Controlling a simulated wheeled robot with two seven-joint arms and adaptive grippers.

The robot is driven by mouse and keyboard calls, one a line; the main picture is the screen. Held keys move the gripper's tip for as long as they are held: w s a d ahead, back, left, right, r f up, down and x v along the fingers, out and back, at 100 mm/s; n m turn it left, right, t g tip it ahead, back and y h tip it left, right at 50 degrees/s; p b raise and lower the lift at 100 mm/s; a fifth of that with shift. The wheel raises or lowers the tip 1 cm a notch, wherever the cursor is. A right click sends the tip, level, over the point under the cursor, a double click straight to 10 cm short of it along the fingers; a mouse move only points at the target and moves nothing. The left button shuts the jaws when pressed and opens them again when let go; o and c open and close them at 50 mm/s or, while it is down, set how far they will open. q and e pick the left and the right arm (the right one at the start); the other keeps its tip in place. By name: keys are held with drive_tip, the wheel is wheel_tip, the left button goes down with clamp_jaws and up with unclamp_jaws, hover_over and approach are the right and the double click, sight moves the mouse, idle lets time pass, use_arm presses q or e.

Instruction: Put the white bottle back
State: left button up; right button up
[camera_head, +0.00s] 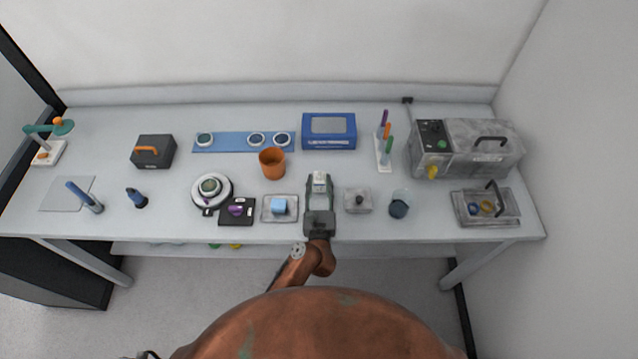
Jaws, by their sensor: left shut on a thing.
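The white bottle (320,177) is a small white piece between the fingertips of my left gripper (320,187), near the middle of the table. My left gripper reaches over the table's front edge, pointing toward the back wall, and is shut on the bottle. The gripper hides the bottle's lower part, so I cannot tell whether it touches the table. My right gripper is not in view.
A grey lidded box (358,201) and dark jar (399,204) are right. A blue case (329,131) stands behind. The table's front left-centre edge is bare.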

use_arm(q)
drive_tip(key=shift+f, duration=0.2)
drive_tip(key=o, duration=1.2)
drive_tip(key=shift+r, duration=0.25)
drive_tip(key=s, duration=1.2)
